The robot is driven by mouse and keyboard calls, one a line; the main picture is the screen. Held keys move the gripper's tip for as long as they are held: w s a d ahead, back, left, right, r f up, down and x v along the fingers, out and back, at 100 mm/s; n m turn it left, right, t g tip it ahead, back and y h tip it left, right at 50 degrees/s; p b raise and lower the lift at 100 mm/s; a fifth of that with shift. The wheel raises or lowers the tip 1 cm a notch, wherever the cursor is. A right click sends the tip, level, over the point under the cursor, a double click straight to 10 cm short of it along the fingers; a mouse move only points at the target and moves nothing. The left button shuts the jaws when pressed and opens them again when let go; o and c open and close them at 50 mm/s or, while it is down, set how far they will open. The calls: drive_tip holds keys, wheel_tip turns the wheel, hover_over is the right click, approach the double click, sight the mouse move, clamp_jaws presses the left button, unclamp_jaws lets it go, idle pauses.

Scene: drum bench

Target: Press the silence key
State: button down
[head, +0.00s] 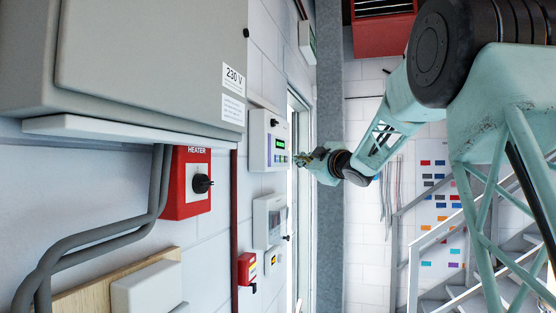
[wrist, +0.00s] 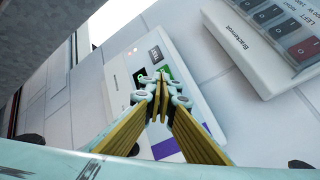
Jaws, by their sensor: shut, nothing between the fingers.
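A white control panel (head: 262,140) hangs on the wall in the head view, with a small lit green display (head: 280,144) and a purple strip below it. The same panel (wrist: 128,62) fills the middle of the wrist view, tilted. My gripper (head: 300,159) is shut and empty, in front of the panel's right side in the head view. In the wrist view its fingertips (wrist: 158,84) overlap the panel face and partly cover a green area. I cannot tell whether they touch the panel. I cannot make out the silence key; the fingers may hide it.
In the head view, a red heater switch (head: 184,184) and a grey 230 V cabinet (head: 150,60) stand left of the panel. Another white box (head: 268,221) hangs below it.

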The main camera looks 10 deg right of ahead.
drive_tip(key=shift+s+d, duration=0.35)
drive_tip(key=shift+d, duration=0.25)
idle(0.3)
drive_tip(key=s+d+f+m+g+h+b, duration=0.25)
drive_tip(key=s+f, duration=0.35)
drive_tip(key=s, duration=0.5)
drive_tip(key=s+d+f+m+g+h+b, duration=0.1)
drive_tip(key=s+f+m+h+b, duration=0.2)
drive_tip(key=s+f, duration=0.6)
drive_tip(key=s+d+f+m+g+h+b, duration=0.25)
drive_tip(key=s+f+m, duration=0.2)
drive_tip(key=s, duration=0.85)
drive_tip(key=s+a+f+m+g+b, duration=0.1)
drive_tip(key=s+a+f+g+b, duration=0.1)
drive_tip(key=s+f, duration=0.8)
drive_tip(key=s+a+f+m+g+y+b, duration=0.1)
drive_tip(key=s+a+f+g, duration=0.2)
drive_tip(key=s+f, duration=0.7)
drive_tip(key=s+a+f+m+g+b, duration=0.1)
drive_tip(key=s+f, duration=0.8)
drive_tip(key=s, duration=1.5)
drive_tip(key=a+g+b, duration=0.1)
drive_tip(key=a, duration=0.1)
drive_tip(key=shift+s+a+f+m+g+y+b, duration=0.3)
drive_tip(key=shift+s+a+f+g+y+b, duration=0.05)
drive_tip(key=shift+a+f+g+y, duration=0.05)
